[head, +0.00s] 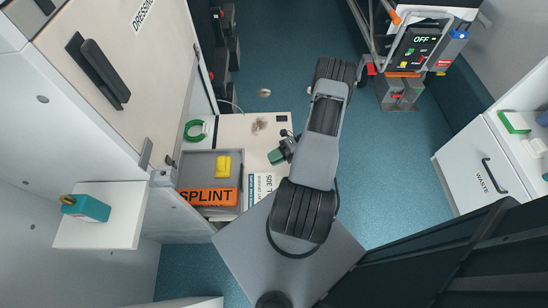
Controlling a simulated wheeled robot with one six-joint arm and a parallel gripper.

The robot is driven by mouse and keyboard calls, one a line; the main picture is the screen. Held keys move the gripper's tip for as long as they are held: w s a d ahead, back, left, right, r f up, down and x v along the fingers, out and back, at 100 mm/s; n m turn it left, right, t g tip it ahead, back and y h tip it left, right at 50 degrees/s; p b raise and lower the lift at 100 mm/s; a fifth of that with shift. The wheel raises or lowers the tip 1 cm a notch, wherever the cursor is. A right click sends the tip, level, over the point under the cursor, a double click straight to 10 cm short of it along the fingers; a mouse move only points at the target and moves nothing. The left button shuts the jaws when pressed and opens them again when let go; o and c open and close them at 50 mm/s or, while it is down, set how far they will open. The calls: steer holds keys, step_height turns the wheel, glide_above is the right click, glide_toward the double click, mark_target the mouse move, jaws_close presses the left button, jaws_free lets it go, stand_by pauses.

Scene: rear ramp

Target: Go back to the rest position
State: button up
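My arm (322,140) rises from my base and folds in the middle of the head view, its upper joint (335,70) pointing away. A small dark part that looks like the end of my gripper (288,145) shows at the left edge of the arm, over the right side of a pale worktop (232,128). A dark green item (277,156) is right beside it; I cannot tell whether it is held or lies on the worktop. The fingers are mostly hidden by the arm.
A grey tray (198,162) holds a yellow item (223,166) and an orange SPLINT pack (208,197). A green ring (194,130) lies nearby. A side shelf (128,215) bears a teal box (87,207). A WASTE cabinet (470,165) stands right. Blue floor (385,190) is clear.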

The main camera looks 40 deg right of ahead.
stand_by(0.5)
steer(key=shift+f+n, duration=0.15)
steer(key=shift+n, duration=0.65)
steer(key=s+n, duration=0.1)
steer(key=n, duration=0.1)
steer(key=s+a+f+n+g, duration=0.1)
steer(key=shift+s+n+h, duration=0.1)
steer(key=shift+n+h, duration=0.2)
steer(key=shift+n, duration=0.1)
steer(key=w+a+r+n+g+h+p, duration=0.15)
steer(key=r+n+h+p, duration=0.55)
steer(key=r+n, duration=0.9)
steer(key=a+r+n+g+h+p, duration=0.25)
steer(key=r+n+h+p, duration=0.45)
steer(key=r+n, duration=0.9)
steer(key=a+r+n+t+p, duration=0.1)
steer(key=a+r+p, duration=0.3)
steer(key=r, duration=0.8)
steer(key=a+r+n+t+h+p, duration=0.1)
steer(key=a+r+t+p, duration=0.3)
steer(key=r, duration=0.9)
steer(key=shift+s+a+p, duration=0.15)
steer(key=shift+s+p, duration=0.1)
steer(key=shift+p, duration=0.65)
